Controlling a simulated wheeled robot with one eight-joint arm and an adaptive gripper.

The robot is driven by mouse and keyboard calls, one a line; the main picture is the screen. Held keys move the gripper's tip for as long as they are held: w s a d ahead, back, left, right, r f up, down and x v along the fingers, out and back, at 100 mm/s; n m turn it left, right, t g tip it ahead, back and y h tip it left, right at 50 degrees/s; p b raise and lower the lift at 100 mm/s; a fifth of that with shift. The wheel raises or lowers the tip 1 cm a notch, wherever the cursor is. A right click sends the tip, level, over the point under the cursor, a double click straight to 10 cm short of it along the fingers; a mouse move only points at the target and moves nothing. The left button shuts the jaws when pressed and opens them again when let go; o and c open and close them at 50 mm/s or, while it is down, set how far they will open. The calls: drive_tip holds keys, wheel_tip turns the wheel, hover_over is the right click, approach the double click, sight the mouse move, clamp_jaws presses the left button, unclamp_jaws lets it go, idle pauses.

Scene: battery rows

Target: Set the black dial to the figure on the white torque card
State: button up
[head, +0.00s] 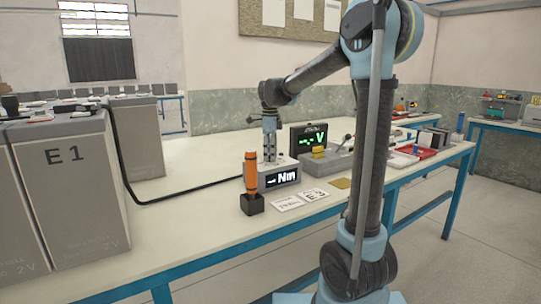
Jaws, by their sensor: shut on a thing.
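My gripper (270,156) points straight down onto the top of a grey box with a lit display (280,178) reading "Nm"; the figure before it is too small to read. My gripper is shut on the black dial, which is mostly hidden between the fingers on top of the box. Two white cards lie flat on the bench in front of it. The left card (287,203) has small print that I cannot read clearly, and the right card (315,195) seems to read "E3".
An orange-handled tool (251,172) stands in a black holder (252,204) left of the display box. Large grey battery cells (75,190) with a black cable (160,198) are at left. The front bench (190,235) is clear.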

drive_tip(key=n, duration=0.6)
drive_tip(key=shift+w+n, duration=0.25)
drive_tip(key=shift+n, duration=0.15)
drive_tip(key=n, duration=0.6)
drive_tip(key=shift+n, duration=0.3)
drive_tip(key=n, duration=1.2)
drive_tip(key=shift+s, duration=0.1)
drive_tip(key=o, duration=1.1)
drive_tip(key=shift+c, duration=0.2)
wheel_tip(320, 180, up, 12)
